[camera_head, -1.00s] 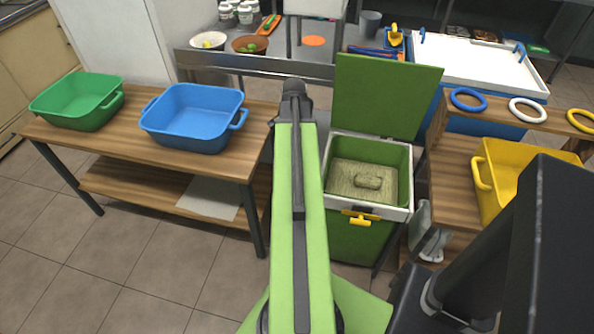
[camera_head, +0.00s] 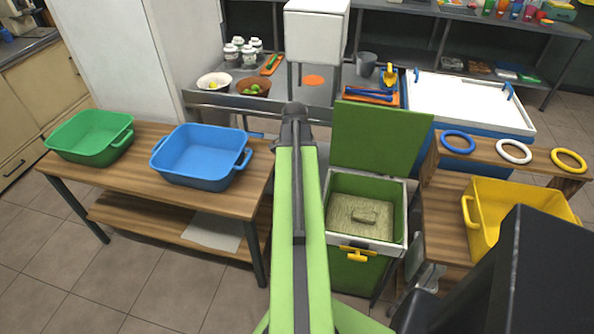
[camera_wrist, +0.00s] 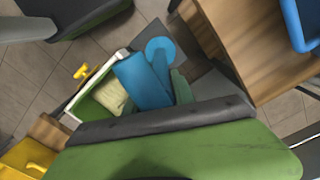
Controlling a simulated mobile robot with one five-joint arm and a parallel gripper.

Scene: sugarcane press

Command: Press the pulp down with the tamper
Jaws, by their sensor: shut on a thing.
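A blue tamper (camera_wrist: 142,80) with a round flat disc (camera_wrist: 160,50) is in front of my gripper (camera_wrist: 174,88) in the wrist view. My gripper is shut on it, though its fingers are mostly hidden. In the head view a small blue part (camera_head: 256,134) shows left of my arm's end; the gripper itself is hidden there. The green bin (camera_head: 398,215) stands open right of my arm, its lid raised. Beige pulp (camera_head: 345,226) with a raised lump lies inside; it also shows in the wrist view (camera_wrist: 112,95), partly covered by the tamper. The tamper appears above or beside the bin, its height unclear.
A wooden table with green (camera_head: 92,150) and blue (camera_head: 205,172) tubs stands left. A wooden rack (camera_head: 440,205) with coloured rings and a yellow tub (camera_head: 520,225) stands right. The bin's raised lid (camera_head: 378,140) and a metal counter (camera_head: 230,100) are behind.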

